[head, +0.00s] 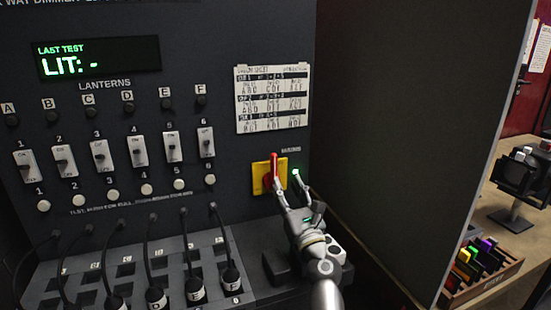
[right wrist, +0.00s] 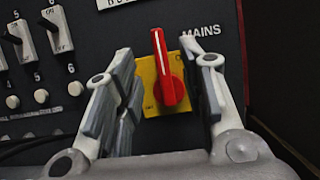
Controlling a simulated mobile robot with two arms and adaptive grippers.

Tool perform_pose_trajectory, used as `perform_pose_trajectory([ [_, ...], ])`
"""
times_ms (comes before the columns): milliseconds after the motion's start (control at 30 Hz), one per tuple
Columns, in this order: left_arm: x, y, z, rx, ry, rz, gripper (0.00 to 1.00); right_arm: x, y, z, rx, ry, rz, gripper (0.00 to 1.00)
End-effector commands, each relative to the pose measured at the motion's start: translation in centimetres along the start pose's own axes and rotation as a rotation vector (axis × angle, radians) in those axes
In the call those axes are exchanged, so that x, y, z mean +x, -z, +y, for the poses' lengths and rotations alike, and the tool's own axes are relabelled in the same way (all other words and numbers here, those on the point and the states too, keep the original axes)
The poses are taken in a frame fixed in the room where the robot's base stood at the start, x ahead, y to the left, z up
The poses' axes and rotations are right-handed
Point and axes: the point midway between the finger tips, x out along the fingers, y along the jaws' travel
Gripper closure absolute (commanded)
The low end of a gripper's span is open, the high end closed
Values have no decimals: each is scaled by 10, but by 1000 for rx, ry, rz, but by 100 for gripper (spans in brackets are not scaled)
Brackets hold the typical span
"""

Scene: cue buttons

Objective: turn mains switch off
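The mains switch is a red rotary handle (head: 273,168) on a yellow plate (head: 259,178) at the lower right of the black panel. Its handle points up, tilted slightly left at the top in the right wrist view (right wrist: 163,62). A green light (head: 295,172) glows just right of it. My right gripper (head: 288,188) is open in front of the switch. In the right wrist view its fingers (right wrist: 160,90) stand on either side of the red handle, with gaps showing between them and it. My left gripper is in neither view.
Several small toggle switches (head: 138,150) and round white buttons (head: 146,189) line the panel left of the mains switch. Plugged black cables (head: 153,240) stand below. A cue sheet (head: 272,98) hangs above. A wooden bench (head: 490,215) with lamps lies at the right.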

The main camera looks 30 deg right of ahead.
Motion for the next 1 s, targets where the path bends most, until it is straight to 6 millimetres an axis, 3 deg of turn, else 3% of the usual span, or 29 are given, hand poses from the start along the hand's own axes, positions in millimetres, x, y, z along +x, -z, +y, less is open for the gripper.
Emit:
perform_pose_trajectory([
  [200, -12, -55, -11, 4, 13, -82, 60, 39, -2, 1, -4, -3, -1, 62],
  [300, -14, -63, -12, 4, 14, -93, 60, 57, -2, 1, -5, -4, -1, 62],
  [500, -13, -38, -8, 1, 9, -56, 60, 84, 0, 1, -6, -4, 0, 62],
  [667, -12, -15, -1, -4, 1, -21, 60, 95, 0, 2, -8, -5, 2, 62],
  [1000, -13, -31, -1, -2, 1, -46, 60, 98, 0, 2, -8, -4, 1, 62],
])
